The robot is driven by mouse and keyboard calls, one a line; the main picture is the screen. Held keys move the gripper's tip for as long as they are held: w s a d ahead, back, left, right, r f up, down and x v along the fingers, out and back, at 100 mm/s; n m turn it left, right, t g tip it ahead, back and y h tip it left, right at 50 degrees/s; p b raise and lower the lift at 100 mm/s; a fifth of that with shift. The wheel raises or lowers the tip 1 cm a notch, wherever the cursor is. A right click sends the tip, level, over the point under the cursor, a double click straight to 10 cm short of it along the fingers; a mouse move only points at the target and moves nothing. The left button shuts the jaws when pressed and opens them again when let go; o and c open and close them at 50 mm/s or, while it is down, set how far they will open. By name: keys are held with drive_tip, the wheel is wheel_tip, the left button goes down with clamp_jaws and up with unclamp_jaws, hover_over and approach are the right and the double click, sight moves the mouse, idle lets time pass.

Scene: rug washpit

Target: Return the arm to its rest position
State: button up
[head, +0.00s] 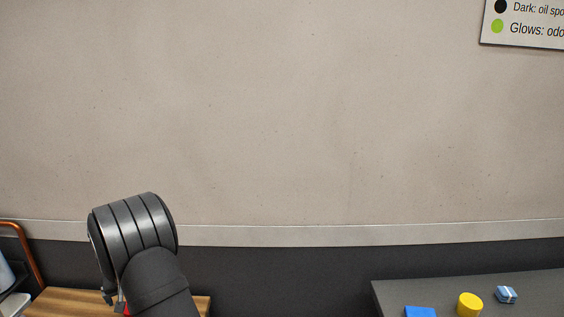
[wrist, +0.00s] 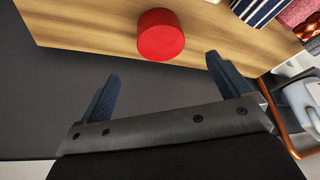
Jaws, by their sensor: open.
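My arm shows at the lower left of the head view, with its dark rounded joint in front of the wall; the fingers are hidden there. In the wrist view my gripper (wrist: 160,90) has its two dark blue fingers spread wide apart with nothing between them. A red cylinder (wrist: 161,36) stands on a wooden surface (wrist: 90,22) beyond the fingertips, apart from them. The wooden surface also shows at the lower left of the head view (head: 62,301), partly behind my arm. A small bit of red shows beside my arm there.
A dark grey table (head: 400,292) at the lower right of the head view bears a blue block (head: 420,312), a yellow cylinder (head: 470,304) and a small blue-and-white block (head: 506,294). A copper-coloured rail (head: 32,255) stands at the left edge. A sign (head: 525,25) hangs on the wall.

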drive_tip(key=x, duration=1.2)
drive_tip(key=shift+d+f, duration=0.1)
drive_tip(key=shift+f, duration=0.2)
drive_tip(key=r, duration=0.5)
drive_tip(key=shift+w+d+r, duration=0.1)
drive_tip(key=shift+d+r, duration=0.15)
drive_tip(key=shift+d, duration=0.15)
drive_tip(key=w+d+r+m+h, duration=0.1)
drive_tip(key=w+d+r+m, duration=0.1)
drive_tip(key=d+r, duration=0.55)
drive_tip(key=w+d+r+m+h, duration=0.15)
drive_tip(key=d+r, duration=0.25)
drive_tip(key=d, duration=0.6)
drive_tip(key=w+d+r+m, duration=0.25)
drive_tip(key=d+r, duration=0.25)
drive_tip(key=d, duration=0.4)
drive_tip(key=s+d+r+m+h, duration=0.1)
drive_tip(key=d+r+m, duration=0.3)
drive_tip(key=d, duration=0.6)
drive_tip(key=s+d+r+m+h, duration=0.1)
drive_tip(key=d+r+m, duration=0.3)
drive_tip(key=d, duration=0.6)
drive_tip(key=s+d+r+m+g+h, duration=0.1)
drive_tip(key=d+r+m+h, duration=0.1)
drive_tip(key=d+r, duration=0.4)
drive_tip(key=shift+d+r+m, duration=0.3)
drive_tip(key=shift+d+m, duration=0.6)
drive_tip(key=shift+d, duration=1.75)
drive_tip(key=shift+o, duration=0.6)
